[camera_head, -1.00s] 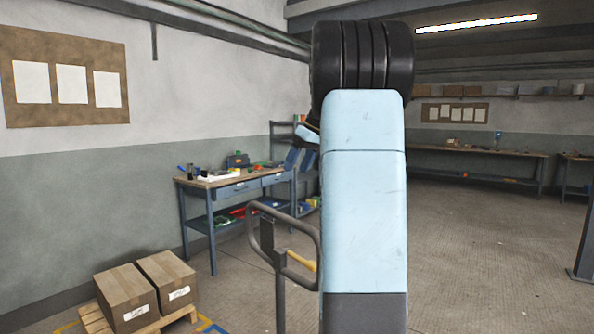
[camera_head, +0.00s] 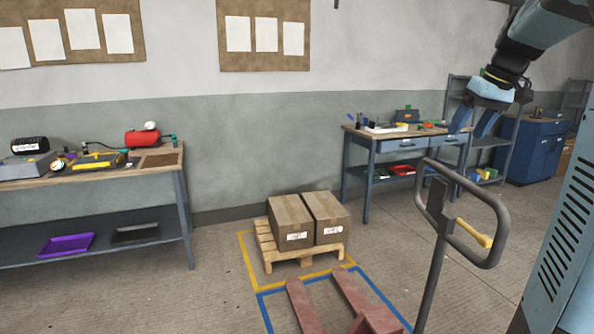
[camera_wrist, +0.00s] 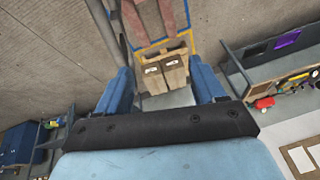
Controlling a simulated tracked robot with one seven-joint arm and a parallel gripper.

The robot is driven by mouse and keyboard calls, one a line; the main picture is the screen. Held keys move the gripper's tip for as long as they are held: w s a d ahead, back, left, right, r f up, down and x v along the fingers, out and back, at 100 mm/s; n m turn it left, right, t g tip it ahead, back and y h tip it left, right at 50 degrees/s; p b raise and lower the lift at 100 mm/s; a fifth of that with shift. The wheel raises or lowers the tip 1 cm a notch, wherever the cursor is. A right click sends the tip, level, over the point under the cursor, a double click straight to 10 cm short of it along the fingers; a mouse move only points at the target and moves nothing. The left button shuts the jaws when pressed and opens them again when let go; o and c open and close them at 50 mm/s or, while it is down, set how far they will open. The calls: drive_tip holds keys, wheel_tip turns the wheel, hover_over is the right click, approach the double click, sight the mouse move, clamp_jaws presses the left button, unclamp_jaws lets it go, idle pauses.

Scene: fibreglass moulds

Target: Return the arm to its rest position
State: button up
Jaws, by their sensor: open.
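My gripper (camera_head: 473,121) shows at the upper right in the head view, at the end of my blue arm, with its fingers pointing down. It is open and nothing is between the fingers. In the wrist view the two blue fingers of my gripper (camera_wrist: 165,92) stand apart, with floor, a pallet and boxes seen far beyond them. Part of my arm runs out of the head view at the upper right.
Two cardboard boxes (camera_head: 292,222) sit on a wooden pallet (camera_head: 305,254). A pallet jack's handle (camera_head: 490,225) stands in front. A workbench (camera_head: 395,133) is behind my gripper, another workbench (camera_head: 180,200) at left. A blue cabinet (camera_head: 535,150) stands right.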

drive_tip(key=s+a+f+m+t+h, duration=0.1)
drive_tip(key=s+a+f, duration=0.5)
drive_tip(key=s, duration=0.5)
drive_tip(key=s+a+f+m+t+h, duration=0.1)
drive_tip(key=s+a+f, duration=0.5)
drive_tip(key=s+a, duration=0.5)
drive_tip(key=shift+s+f, duration=0.2)
drive_tip(key=shift+s, duration=0.4)
drive_tip(key=shift+a, duration=0.1)
